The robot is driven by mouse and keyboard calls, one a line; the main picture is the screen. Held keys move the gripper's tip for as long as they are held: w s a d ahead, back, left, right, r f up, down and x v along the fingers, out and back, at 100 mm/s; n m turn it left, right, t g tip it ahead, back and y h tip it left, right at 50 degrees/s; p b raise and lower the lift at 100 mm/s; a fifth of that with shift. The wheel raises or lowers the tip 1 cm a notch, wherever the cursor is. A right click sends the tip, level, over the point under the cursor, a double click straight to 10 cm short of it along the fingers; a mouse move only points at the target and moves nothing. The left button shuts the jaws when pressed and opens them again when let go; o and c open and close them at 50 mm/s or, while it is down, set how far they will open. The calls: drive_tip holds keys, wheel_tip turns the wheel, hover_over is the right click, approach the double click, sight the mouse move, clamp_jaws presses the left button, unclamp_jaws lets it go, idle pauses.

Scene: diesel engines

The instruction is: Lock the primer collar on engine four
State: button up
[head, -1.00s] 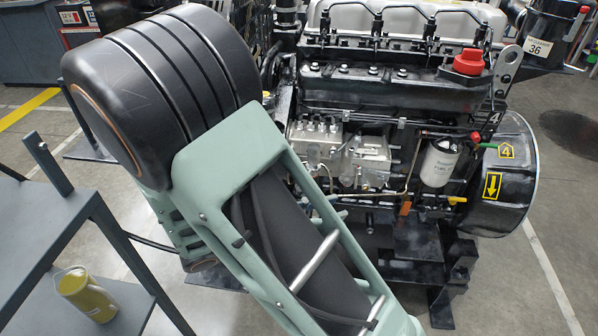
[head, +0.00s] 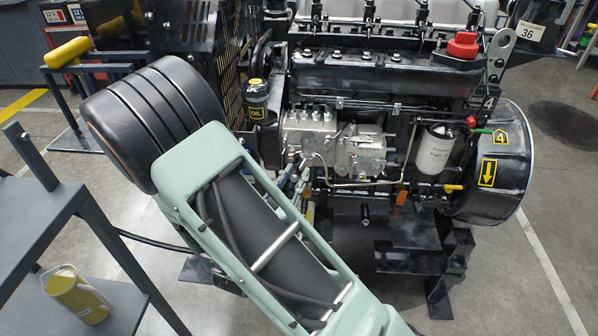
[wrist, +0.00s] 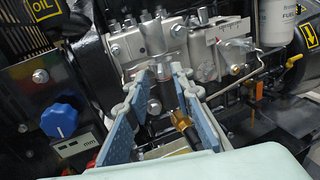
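Engine four (head: 390,80) fills the upper right of the head view, marked with a yellow 4 label (head: 501,138). Its silver injection pump (head: 335,140) is on the near side and also shows in the wrist view (wrist: 170,45). A brass knurled collar (wrist: 182,127) with a black part below it shows in the wrist view, beside the inner face of the right finger. I cannot tell whether it touches or is locked. My gripper (wrist: 153,82) is open, its blue-padded fingers apart, with pump fittings visible between them. In the head view my arm mostly hides it.
A blue knob (wrist: 60,115) and a small mm display (wrist: 83,145) are left of the fingers. A white fuel filter (head: 434,152) is right of the pump. Floor is clear at lower right.

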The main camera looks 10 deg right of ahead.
sight(306, 160)
drive_tip(key=shift+x, duration=1.35)
drive_tip(key=shift+c, duration=0.7)
clamp_jaws()
